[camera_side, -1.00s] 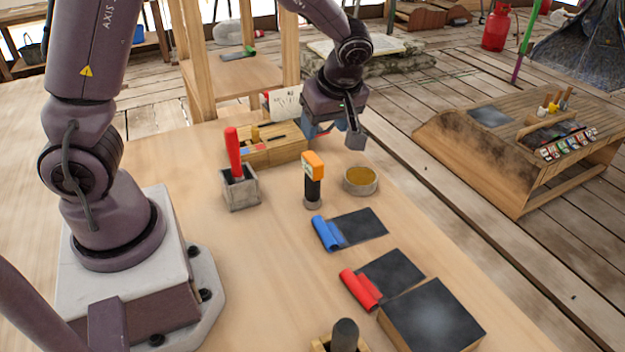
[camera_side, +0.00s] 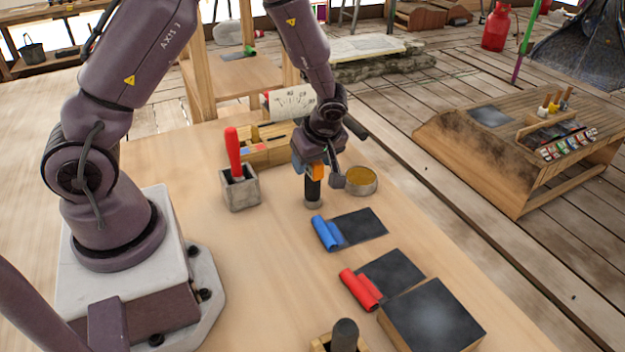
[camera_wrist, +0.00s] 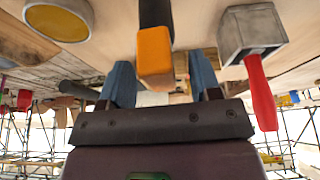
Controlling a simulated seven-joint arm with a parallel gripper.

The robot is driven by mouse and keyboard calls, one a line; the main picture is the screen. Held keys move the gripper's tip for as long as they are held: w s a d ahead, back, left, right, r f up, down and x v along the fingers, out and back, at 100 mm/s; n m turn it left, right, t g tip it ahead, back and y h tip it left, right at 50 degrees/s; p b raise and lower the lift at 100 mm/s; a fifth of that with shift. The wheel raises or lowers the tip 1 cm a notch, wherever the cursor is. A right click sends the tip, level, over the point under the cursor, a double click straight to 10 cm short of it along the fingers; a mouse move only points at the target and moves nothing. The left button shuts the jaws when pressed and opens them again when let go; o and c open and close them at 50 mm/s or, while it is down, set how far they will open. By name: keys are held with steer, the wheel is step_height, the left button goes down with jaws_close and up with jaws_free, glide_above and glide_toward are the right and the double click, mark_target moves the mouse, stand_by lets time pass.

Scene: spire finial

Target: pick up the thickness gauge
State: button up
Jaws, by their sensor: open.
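An upright tool with an orange head (camera_side: 317,171) and a black body, apparently the thickness gauge, stands in a small round grey base on the bench. In the wrist view its orange head (camera_wrist: 155,55) lies between my two blue fingers, with a gap on each side. My gripper (camera_side: 319,174) is open and down around the head in the side view, partly hiding it. The fingers also show in the wrist view (camera_wrist: 161,82). I see no contact with the tool.
A round tin (camera_side: 361,187) stands close right of my gripper. A grey holder (camera_side: 240,192) with a red-handled tool (camera_side: 233,150) is to the left. A wooden rack (camera_side: 262,152) stands behind. Blue (camera_side: 325,233) and red (camera_side: 360,289) rolls lie in front.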

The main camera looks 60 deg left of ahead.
steer(key=shift+a+f, duration=0.1)
steer(key=shift+f, duration=0.15)
jaws_close()
steer(key=shift+r, duration=0.1)
